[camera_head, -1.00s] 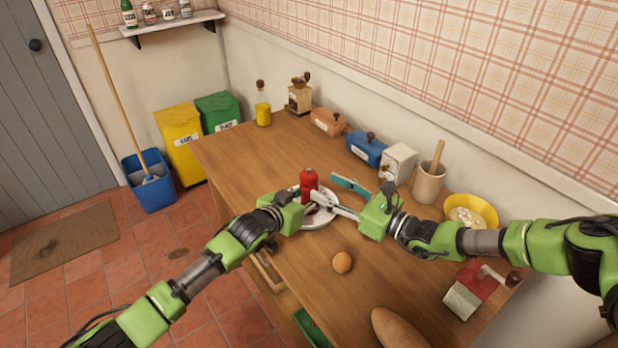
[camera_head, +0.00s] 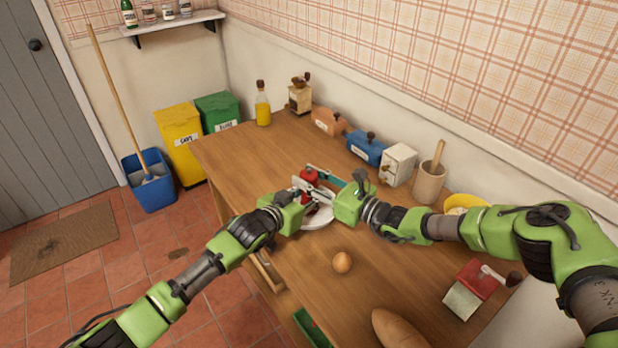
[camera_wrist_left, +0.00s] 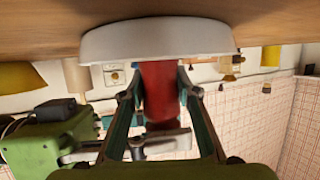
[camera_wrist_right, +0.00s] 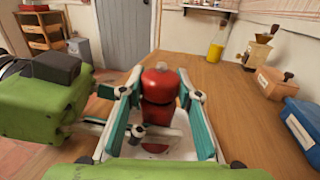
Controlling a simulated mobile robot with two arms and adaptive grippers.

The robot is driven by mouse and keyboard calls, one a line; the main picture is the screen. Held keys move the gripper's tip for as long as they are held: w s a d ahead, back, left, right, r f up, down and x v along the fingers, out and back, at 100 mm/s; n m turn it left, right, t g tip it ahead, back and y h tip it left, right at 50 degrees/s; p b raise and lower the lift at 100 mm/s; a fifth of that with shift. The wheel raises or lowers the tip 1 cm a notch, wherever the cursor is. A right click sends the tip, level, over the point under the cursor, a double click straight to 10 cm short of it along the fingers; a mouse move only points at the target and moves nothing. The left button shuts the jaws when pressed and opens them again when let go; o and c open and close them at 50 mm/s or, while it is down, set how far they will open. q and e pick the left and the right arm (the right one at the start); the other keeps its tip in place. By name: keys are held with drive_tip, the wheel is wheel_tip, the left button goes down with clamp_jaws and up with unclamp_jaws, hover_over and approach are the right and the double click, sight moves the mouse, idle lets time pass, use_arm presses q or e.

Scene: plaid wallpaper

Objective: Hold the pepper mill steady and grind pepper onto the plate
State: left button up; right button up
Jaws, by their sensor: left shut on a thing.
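The red pepper mill (camera_head: 309,175) stands upright over the white plate (camera_head: 318,220) on the wooden table. My left gripper (camera_wrist_left: 160,93) is shut on the mill's body; the left wrist view shows its fingers on both sides of the red mill (camera_wrist_left: 158,85), with the plate (camera_wrist_left: 155,42) beyond. My right gripper (camera_wrist_right: 162,80) has its open fingers on either side of the mill's rounded red top (camera_wrist_right: 160,84), with small gaps showing. In the head view the right gripper (camera_head: 328,178) partly covers the mill. The plate's far part is hidden.
An egg (camera_head: 342,262) and a bread loaf (camera_head: 398,328) lie nearer on the table. A blue box (camera_head: 367,148), a white box (camera_head: 399,164) and a crock (camera_head: 430,182) line the wall. The table's left part is clear.

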drive_tip(key=shift+f+m+t+h, duration=0.15)
drive_tip(key=shift+m+t+h, duration=0.25)
drive_tip(key=shift+t, duration=0.1)
drive_tip(key=shift+m+t+h, duration=0.4)
drive_tip(key=shift+t, duration=0.1)
drive_tip(key=shift+m+t+h, duration=0.3)
drive_tip(key=shift+m+h, duration=0.1)
drive_tip(key=shift+a+m+t+h, duration=0.1)
drive_tip(key=shift+m+t+h, duration=0.3)
drive_tip(key=shift+t+h, duration=0.15)
drive_tip(key=shift+m+h, duration=0.4)
drive_tip(key=shift+h, duration=0.05)
drive_tip(key=shift+r+t+h, duration=0.2)
drive_tip(key=shift+t+h, duration=0.1)
drive_tip(key=shift+t, duration=0.05)
drive_tip(key=shift+m+h, duration=0.4)
drive_tip(key=o, duration=1.1)
